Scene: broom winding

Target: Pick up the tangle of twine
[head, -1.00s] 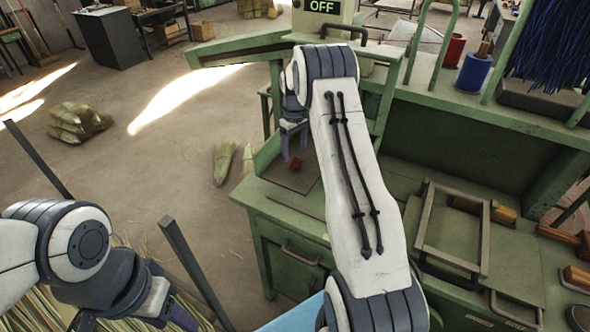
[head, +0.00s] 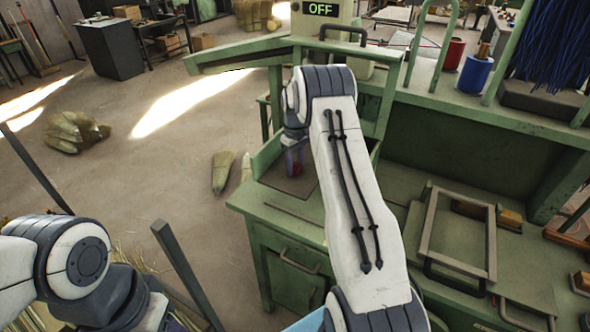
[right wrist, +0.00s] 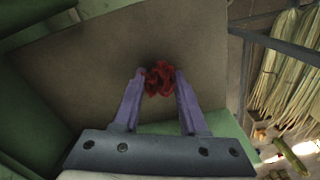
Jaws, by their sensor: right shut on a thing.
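The tangle of twine is a small dark red bundle (head: 296,168) low over the brown board at the left end of the green workbench. In the right wrist view the tangle (right wrist: 159,79) sits between the two purple fingertips. My right gripper (head: 292,163) points down and is shut on it; the right wrist view shows both fingers (right wrist: 160,88) touching its sides. I cannot tell whether the tangle still touches the board.
The green workbench (head: 262,200) has a raised rim around the board. A metal frame (head: 458,235) lies on the bench to the right. A blue can (head: 475,73) stands on the upper shelf. Broom heads (head: 222,172) lie on the floor left of the bench.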

